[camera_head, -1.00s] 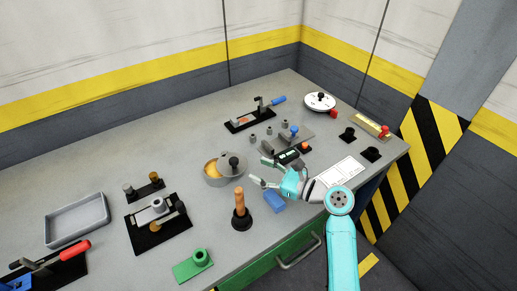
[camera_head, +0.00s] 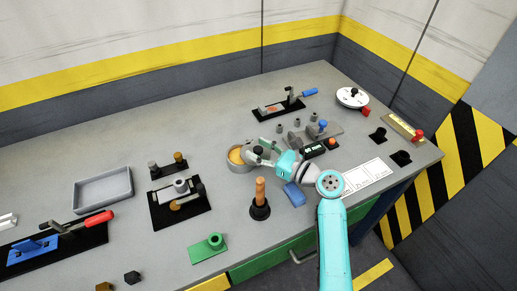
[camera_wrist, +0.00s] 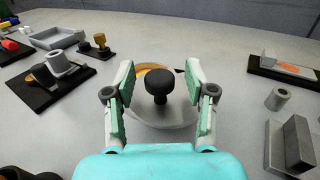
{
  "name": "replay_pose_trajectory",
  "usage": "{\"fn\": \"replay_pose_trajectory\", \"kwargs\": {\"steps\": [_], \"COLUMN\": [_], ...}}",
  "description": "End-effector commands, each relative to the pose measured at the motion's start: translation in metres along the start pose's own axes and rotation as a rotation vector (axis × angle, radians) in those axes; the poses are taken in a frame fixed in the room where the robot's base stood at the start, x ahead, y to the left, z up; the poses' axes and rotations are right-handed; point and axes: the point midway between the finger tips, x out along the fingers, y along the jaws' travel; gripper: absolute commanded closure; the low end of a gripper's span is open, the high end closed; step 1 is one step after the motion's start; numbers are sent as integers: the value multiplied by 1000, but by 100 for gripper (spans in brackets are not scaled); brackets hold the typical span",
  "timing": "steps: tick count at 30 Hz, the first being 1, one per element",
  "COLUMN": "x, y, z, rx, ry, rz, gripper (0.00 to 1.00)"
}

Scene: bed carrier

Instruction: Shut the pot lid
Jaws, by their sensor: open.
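The grey pot (camera_head: 236,165) stands on the bench, with orange contents showing on its left side. Its grey lid (camera_wrist: 152,124) is off to one side, so the pot is partly uncovered. The lid's black knob (camera_wrist: 160,84) also shows in the head view (camera_head: 258,150). My gripper (camera_wrist: 160,75) is open, with one finger on each side of the knob. A gap shows between each finger and the knob. In the head view my gripper (camera_head: 261,152) covers much of the lid.
A wooden-handled plunger (camera_head: 260,193) and a blue block (camera_head: 294,194) stand close in front of the pot. Grey blocks and a small device (camera_head: 313,150) lie to its right.

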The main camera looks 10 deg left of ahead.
Motion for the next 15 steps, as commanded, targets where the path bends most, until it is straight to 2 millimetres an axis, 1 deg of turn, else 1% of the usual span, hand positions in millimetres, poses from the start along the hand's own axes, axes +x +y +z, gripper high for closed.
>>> {"fn": "replay_pose_trajectory", "kwargs": {"steps": [3, 11, 12, 14, 15], "x": [5, 5, 5, 5, 5], "y": [0, 0, 0, 0, 0], "z": [0, 0, 0, 0, 0], "rx": [0, 0, 0, 0, 0], "ry": [0, 0, 0, 0, 0], "rz": [0, -1, -1, -1, -1], "gripper": [45, 45, 55, 70, 80]}}
